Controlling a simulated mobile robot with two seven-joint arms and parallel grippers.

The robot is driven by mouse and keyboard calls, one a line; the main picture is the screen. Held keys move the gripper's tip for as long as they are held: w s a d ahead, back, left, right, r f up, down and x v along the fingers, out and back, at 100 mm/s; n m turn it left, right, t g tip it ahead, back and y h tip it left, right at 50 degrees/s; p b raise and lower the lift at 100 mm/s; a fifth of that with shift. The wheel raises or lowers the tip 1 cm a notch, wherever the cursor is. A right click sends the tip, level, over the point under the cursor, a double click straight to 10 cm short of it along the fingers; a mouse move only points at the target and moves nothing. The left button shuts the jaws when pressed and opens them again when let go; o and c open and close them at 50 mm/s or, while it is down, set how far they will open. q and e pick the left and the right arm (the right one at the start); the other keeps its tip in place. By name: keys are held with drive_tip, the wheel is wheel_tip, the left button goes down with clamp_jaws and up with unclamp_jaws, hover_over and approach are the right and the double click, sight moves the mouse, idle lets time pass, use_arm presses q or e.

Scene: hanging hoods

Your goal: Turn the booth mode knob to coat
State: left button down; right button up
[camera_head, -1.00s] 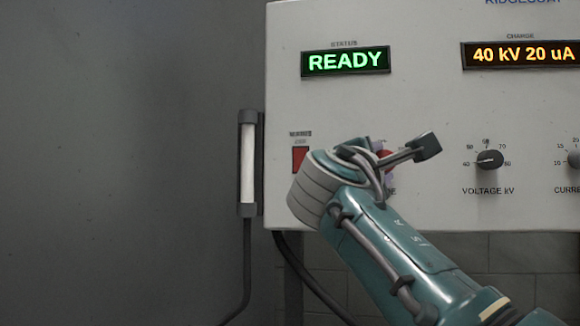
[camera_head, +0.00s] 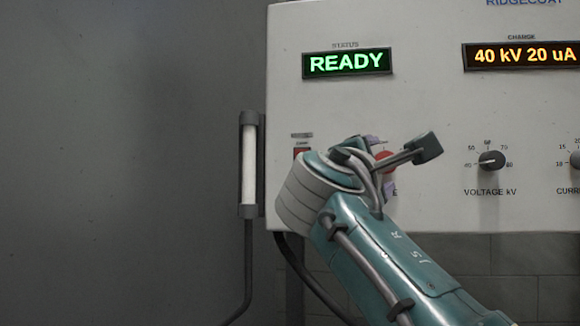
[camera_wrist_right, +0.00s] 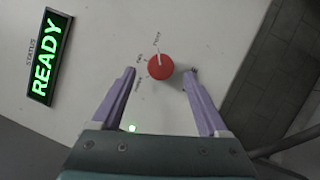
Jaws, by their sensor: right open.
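The red booth mode knob (camera_wrist_right: 160,67) is round with a white pointer line and sits on the pale panel. In the wrist view its pointer is toward the top label; the small labels around it are too blurred to read surely. My right gripper (camera_wrist_right: 160,73) is open, its two purple fingers on either side of the knob with a gap at each side. In the head view the knob (camera_head: 386,161) shows only partly behind my right arm, and most of the gripper is hidden there. My left gripper is not in view.
The panel (camera_head: 430,110) carries a green READY display (camera_head: 347,62), an amber charge display (camera_head: 520,56) and a voltage knob (camera_head: 491,160). A lamp tube (camera_head: 249,165) stands at the panel's left edge.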

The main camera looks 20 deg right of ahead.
drive_tip(key=v, duration=0.8)
drive_tip(key=shift+b, duration=0.45)
drive_tip(key=s+d+f+m+g+y+p, duration=0.1)
drive_tip(key=s+f+m+g+y+p, duration=0.15)
drive_tip(key=s+f+y+p, duration=0.4)
drive_tip(key=s+d+f+m+g+y+p, duration=0.1)
drive_tip(key=s+f+m+g+y+p, duration=0.2)
drive_tip(key=f, duration=0.6)
drive_tip(key=s+a+m+g+y+p, duration=0.2)
drive_tip(key=s+a+y+p, duration=0.15)
drive_tip(key=s, duration=0.55)
drive_tip(key=s+a+m+g+y+p, duration=0.1)
drive_tip(key=s+a+g+y+p, duration=0.15)
drive_tip(key=s+p, duration=0.45)
wheel_tip(320, 180, up, 37)
drive_tip(key=s+t+p, duration=0.1)
drive_tip(key=s+p, duration=0.1)
drive_tip(key=p, duration=3.3)
drive_tip(key=shift+a, duration=0.45)
